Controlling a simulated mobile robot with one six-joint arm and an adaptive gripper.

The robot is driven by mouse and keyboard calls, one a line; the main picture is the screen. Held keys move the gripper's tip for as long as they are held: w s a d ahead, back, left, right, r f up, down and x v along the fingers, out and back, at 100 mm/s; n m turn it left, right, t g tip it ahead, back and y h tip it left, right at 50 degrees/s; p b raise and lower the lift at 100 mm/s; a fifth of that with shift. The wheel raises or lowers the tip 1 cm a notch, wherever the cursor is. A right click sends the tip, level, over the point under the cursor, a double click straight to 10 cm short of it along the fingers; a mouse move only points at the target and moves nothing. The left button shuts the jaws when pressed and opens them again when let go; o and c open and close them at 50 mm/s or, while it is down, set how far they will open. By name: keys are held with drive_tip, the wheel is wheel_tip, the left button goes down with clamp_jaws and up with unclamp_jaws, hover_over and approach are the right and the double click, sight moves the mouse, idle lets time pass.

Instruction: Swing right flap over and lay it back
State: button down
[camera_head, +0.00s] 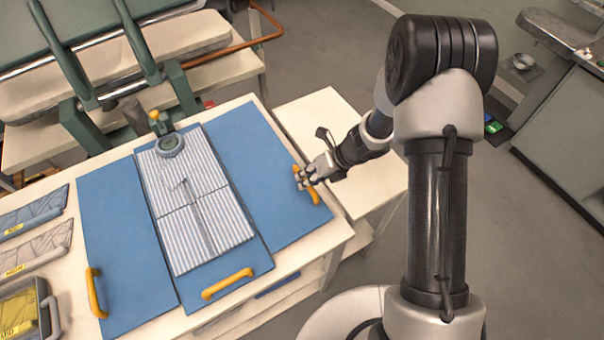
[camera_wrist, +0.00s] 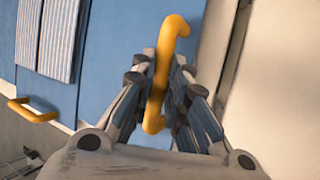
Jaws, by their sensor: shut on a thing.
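The right flap (camera_head: 249,158) is a blue panel lying flat on the table, to the right of the striped folded garment (camera_head: 192,200). Its yellow handle (camera_head: 313,194) stands at its right edge. My gripper (camera_head: 304,177) is at that handle. In the wrist view, the yellow handle (camera_wrist: 160,80) runs between the fingers of my gripper (camera_wrist: 160,88), which are shut on it. The garment's striped edge (camera_wrist: 58,40) shows at the upper left of the wrist view. The garment lies flat on the middle blue panel.
The left flap (camera_head: 115,240) lies flat with its own yellow handle (camera_head: 96,292). The bottom panel has another yellow handle (camera_head: 228,284). A round grey clamp (camera_head: 170,145) sits at the garment's top. Labelled packs (camera_head: 35,245) lie at the left. A pale side table (camera_head: 340,130) stands at the right.

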drive_tip(key=shift+w+d+f+b, duration=0.15)
drive_tip(key=shift+f+b, duration=0.15)
drive_tip(key=shift+f, duration=0.25)
drive_tip(key=shift+w+d+f+b, duration=0.1)
drive_tip(key=shift+f+b, duration=0.15)
drive_tip(key=shift+f, duration=0.25)
drive_tip(key=shift+s, duration=0.1)
drive_tip(key=c, duration=1.6)
unclamp_jaws()
drive_tip(key=shift+d+f, duration=0.1)
drive_tip(key=shift+f, duration=0.05)
drive_tip(key=shift+o, duration=0.2)
drive_tip(key=v, duration=1.2)
